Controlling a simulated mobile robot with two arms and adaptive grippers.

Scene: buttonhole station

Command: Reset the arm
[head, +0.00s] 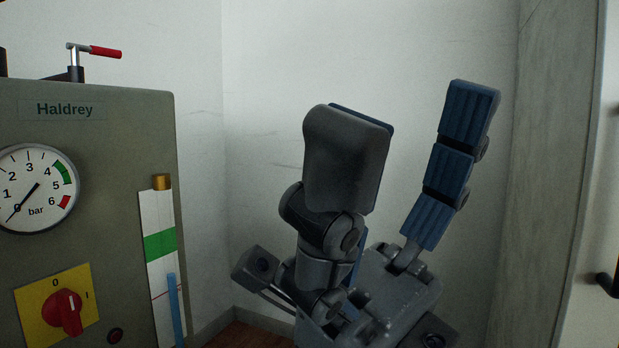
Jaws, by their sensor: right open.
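My right gripper (409,115) is in the lower middle of the head view, pointing up. Its two segmented fingers, with dark blue pads, stand wide apart with nothing between them. A pale wall is behind it, and it touches nothing that I can see. My left gripper is not in view.
A grey-green machine box (110,190) marked Haldrey stands at the left, clear of my gripper. It bears a pressure gauge (50,165) with its needle near 0, a red knob (65,314) on a yellow plate, a level strip (157,215) and a red-handled lever (105,52). A grey upright panel (550,170) is at right.

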